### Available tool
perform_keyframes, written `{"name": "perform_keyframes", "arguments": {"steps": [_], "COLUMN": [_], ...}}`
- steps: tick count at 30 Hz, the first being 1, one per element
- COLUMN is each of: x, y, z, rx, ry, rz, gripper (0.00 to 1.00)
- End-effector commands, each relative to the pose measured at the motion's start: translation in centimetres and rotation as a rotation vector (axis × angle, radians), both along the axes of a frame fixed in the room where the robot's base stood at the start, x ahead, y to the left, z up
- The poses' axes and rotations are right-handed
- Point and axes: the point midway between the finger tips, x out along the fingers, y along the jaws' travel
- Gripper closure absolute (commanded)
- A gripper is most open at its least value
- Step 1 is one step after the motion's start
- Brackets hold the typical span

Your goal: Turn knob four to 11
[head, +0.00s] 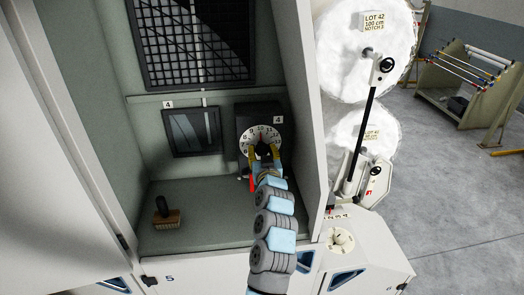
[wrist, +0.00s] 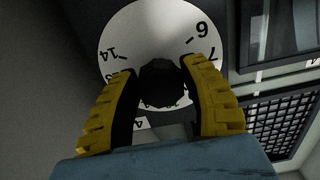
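Knob four's white numbered dial (head: 261,135) is on a dark box marked 4, at the right of the recess in the head view. The 10 appears near the dial's top. The dial also fills the upper middle of the wrist view (wrist: 155,18), with 14, 6 and 7 readable. The black knob (wrist: 161,80) sits at its centre. My gripper (head: 263,152) has one yellow finger on each side of the knob, and no gap shows at the fingertips, so it appears shut on it. The pointer's exact reading is hidden or too small to tell.
A brush (head: 166,216) stands on the recess floor at left. A small framed window (head: 193,131) is left of the dial box, with a mesh panel (head: 193,40) above. The recess's right wall (head: 307,120) is close to my arm. White rolls (head: 362,45) stand outside it.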

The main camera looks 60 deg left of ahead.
Motion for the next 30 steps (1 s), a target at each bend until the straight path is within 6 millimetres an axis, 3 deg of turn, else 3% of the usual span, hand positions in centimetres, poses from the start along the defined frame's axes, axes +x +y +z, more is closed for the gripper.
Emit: {"name": "perform_keyframes", "arguments": {"steps": [1,3,4,17,30], "x": [0.00,0.01,0.00,-0.01,0.01], "y": [0.00,0.00,-0.01,-0.01,-0.05], "z": [0.00,0.00,-0.01,-0.10,-0.12], "rx": [0.000,0.000,0.000,0.015,0.112], "ry": [0.000,0.000,0.000,0.044,0.308], "rz": [0.000,0.000,0.000,0.000,-0.002], "gripper": [0.73,0.94,0.94,0.95,0.95]}}
